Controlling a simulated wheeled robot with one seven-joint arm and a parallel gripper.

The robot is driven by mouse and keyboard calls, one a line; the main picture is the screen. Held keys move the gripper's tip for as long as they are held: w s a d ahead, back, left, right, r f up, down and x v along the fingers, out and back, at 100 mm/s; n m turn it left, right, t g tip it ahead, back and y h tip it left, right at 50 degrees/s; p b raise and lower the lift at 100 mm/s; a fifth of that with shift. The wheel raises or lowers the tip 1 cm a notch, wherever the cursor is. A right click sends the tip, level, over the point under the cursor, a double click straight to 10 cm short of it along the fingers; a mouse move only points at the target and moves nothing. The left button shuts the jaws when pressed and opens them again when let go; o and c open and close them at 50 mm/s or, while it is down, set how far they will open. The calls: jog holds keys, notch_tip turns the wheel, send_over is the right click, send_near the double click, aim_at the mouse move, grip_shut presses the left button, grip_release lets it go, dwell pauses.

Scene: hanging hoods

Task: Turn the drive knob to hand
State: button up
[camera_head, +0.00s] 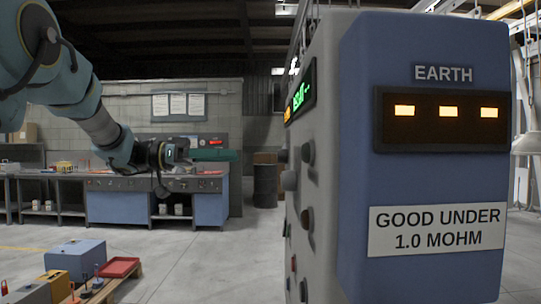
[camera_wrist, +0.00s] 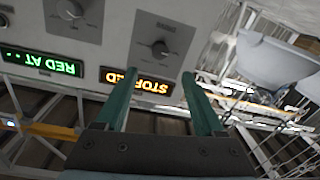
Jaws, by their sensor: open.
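My gripper (camera_head: 215,155) is open, its two green fingers reaching toward the grey panel (camera_head: 318,130) of the blue cabinet in the head view. That panel is seen nearly edge-on, with several dark knobs such as one (camera_head: 308,152) standing out. In the wrist view the picture is upside down. Another knob (camera_wrist: 74,9) is farther left.
An amber display (camera_wrist: 138,80) reading STOPPED is partly covered by my left-hand finger. The cabinet's blue end (camera_head: 425,240) fills the right. A pallet with boxes and a red tray (camera_head: 118,267) lies low left. Open floor is between.

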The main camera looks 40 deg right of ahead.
aim_at(282, 154)
jog(key=p+x, duration=0.2)
jog(key=x, duration=0.8)
jog(key=shift+s+d+p, duration=0.15)
jog(key=shift+s+p, duration=0.05)
jog(key=shift+p, duration=0.15)
jog(key=shift+c, duration=0.4)
grip_shut()
